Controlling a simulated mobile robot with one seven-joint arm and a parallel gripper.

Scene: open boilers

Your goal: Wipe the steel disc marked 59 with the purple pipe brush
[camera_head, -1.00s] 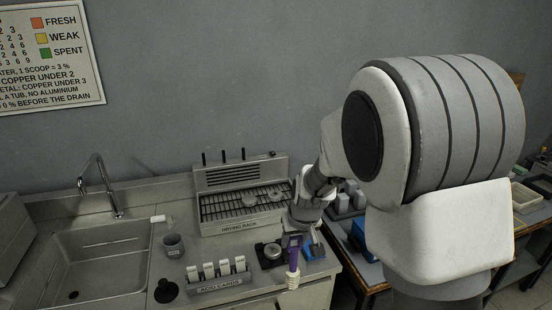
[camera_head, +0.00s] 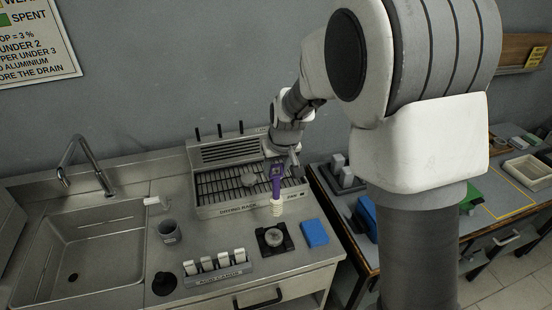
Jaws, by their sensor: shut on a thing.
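My gripper (camera_head: 275,167) is shut on the purple pipe brush (camera_head: 276,184) and holds it up in front of the drying rack. The brush hangs down, with its pale bristle end (camera_head: 277,208) lowest, above the counter and behind a dark square holder. A round steel disc (camera_head: 273,238) sits in that black holder (camera_head: 261,248) near the counter's front. I cannot read any number on the discs, so I cannot tell which is marked 59.
The drying rack (camera_head: 213,211) stands at the back of the counter. A blue block (camera_head: 315,233) lies right of the holder. The acid cards rack (camera_head: 218,277), a grey cup (camera_head: 169,231) and a black round item (camera_head: 165,284) are to the left, beside the sink (camera_head: 75,240).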

